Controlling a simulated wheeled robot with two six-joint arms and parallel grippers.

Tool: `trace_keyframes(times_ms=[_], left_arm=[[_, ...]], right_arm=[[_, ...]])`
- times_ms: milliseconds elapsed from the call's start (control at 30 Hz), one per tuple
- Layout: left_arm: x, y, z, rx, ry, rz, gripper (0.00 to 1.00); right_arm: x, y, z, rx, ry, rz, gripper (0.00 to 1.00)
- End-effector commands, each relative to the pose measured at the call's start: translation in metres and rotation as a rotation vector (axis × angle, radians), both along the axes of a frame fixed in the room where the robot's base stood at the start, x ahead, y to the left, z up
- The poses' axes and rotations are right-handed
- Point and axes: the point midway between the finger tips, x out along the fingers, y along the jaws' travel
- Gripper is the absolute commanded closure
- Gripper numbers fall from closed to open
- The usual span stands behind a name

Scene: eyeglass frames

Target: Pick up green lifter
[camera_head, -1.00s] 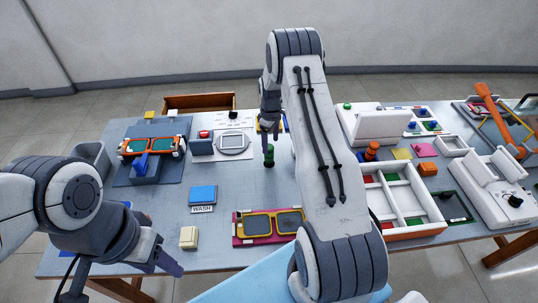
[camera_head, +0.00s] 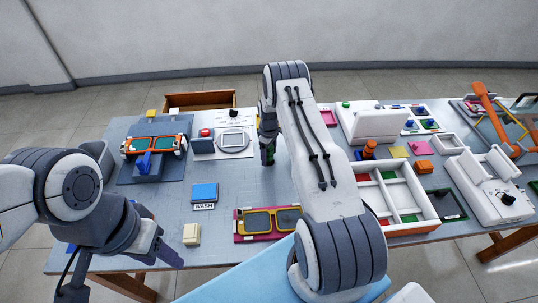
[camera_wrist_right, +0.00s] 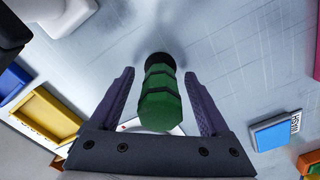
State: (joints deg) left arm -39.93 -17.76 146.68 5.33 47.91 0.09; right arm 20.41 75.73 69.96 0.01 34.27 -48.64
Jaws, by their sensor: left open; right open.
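The green lifter (camera_wrist_right: 158,100) is a green cylinder with dark bands and a dark end. In the right wrist view it stands between the two open fingers of my right gripper (camera_wrist_right: 159,105), with a visible gap on each side. In the head view my right gripper (camera_head: 267,152) is low over the middle of the table and largely covers the lifter. My left gripper (camera_head: 172,252) is open and empty near the table's front left edge.
A blue WASH block (camera_head: 204,192), a cream block (camera_head: 191,234) and a magenta tray with yellow glasses (camera_head: 240,226) lie in front. A grey-screened device (camera_head: 235,141) is behind left. A white compartment tray (camera_head: 419,222) stands to the right.

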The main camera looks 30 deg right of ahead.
Motion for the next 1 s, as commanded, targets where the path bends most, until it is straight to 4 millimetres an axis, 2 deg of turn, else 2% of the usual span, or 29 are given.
trace_keyframes(times_ms=[33, 167, 200, 233, 667, 767, 900, 1000], left_arm=[[0.0, 0.0, 0.0, 0.0, 0.0, 0.0, 0.5], [0.0, 0.0, 0.0, 0.0, 0.0, 0.0, 0.5], [0.0, 0.0, 0.0, 0.0, 0.0, 0.0, 0.5], [0.0, 0.0, 0.0, 0.0, 0.0, 0.0, 0.5], [0.0, 0.0, -0.004, 0.0, 0.0, 0.0, 0.5], [0.0, 0.0, -0.009, 0.0, 0.0, 0.0, 0.5], [0.0, 0.0, -0.021, 0.0, 0.0, -0.001, 0.5], [0.0, 0.0, -0.028, 0.0, 0.0, -0.001, 0.5]], right_arm=[[0.0, 0.0, 0.0, 0.0, 0.0, 0.0, 0.27], [0.0, 0.0, 0.0, 0.0, 0.0, 0.0, 0.77], [0.0, 0.0, 0.0, 0.0, 0.0, 0.0, 0.92], [0.0, 0.0, 0.0, 0.0, 0.0, 0.0, 1.0], [0.001, 0.0, 0.007, 0.0, -0.001, 0.0, 1.0], [0.001, 0.0, 0.017, -0.001, -0.003, 0.0, 1.0], [0.001, 0.0, 0.04, -0.001, -0.004, 0.0, 1.0], [0.002, 0.025, 0.053, -0.001, -0.003, 0.006, 1.0]])
